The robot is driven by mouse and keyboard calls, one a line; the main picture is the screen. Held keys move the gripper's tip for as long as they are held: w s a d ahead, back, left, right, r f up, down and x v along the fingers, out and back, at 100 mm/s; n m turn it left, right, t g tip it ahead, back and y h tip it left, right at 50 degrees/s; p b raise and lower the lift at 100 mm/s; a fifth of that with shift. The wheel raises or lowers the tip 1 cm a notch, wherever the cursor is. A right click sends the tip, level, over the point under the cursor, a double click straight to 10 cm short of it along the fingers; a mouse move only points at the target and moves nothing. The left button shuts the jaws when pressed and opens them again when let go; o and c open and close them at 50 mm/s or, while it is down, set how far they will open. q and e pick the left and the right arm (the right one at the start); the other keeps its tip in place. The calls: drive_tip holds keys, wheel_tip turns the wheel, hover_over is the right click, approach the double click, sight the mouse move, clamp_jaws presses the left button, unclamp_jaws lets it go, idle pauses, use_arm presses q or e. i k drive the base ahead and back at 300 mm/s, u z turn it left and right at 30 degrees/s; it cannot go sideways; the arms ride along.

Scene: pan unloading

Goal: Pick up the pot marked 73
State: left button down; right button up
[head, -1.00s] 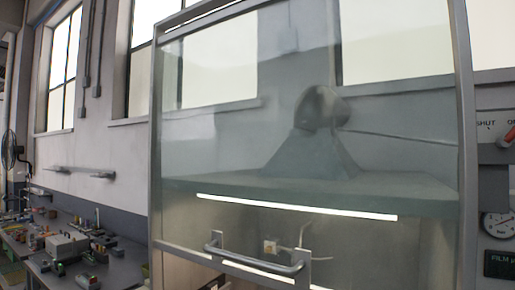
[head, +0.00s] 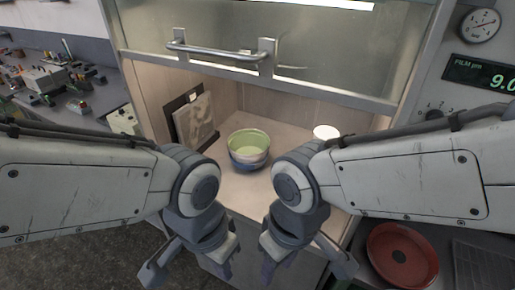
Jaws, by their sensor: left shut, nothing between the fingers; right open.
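A round pot (head: 248,160), pale green inside with cream and blue bands outside, stands upright on the floor of the cabinet in the head view. I can make out no number on it. My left gripper (head: 190,266) is in front of the cabinet, lower left of the pot, shut and empty. My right gripper (head: 305,266) is lower right of the pot, open and empty. Both are apart from the pot. A white round item (head: 326,132) stands behind my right arm, which partly hides it.
The cabinet's glass sash (head: 290,55) with its metal handle (head: 220,52) is raised above the opening. A framed panel (head: 195,120) leans at the left inner wall. A red dish (head: 402,256) lies at lower right. A cluttered bench (head: 55,90) is at left.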

sight(246, 146)
drive_tip(key=u, duration=0.55)
drive_tip(key=k, duration=0.65)
drive_tip(key=u, duration=0.8)
drive_tip(key=i, duration=1.1)
drive_tip(key=z, duration=0.95)
drive_tip(key=i, duration=0.25)
drive_tip(key=z, duration=0.3)
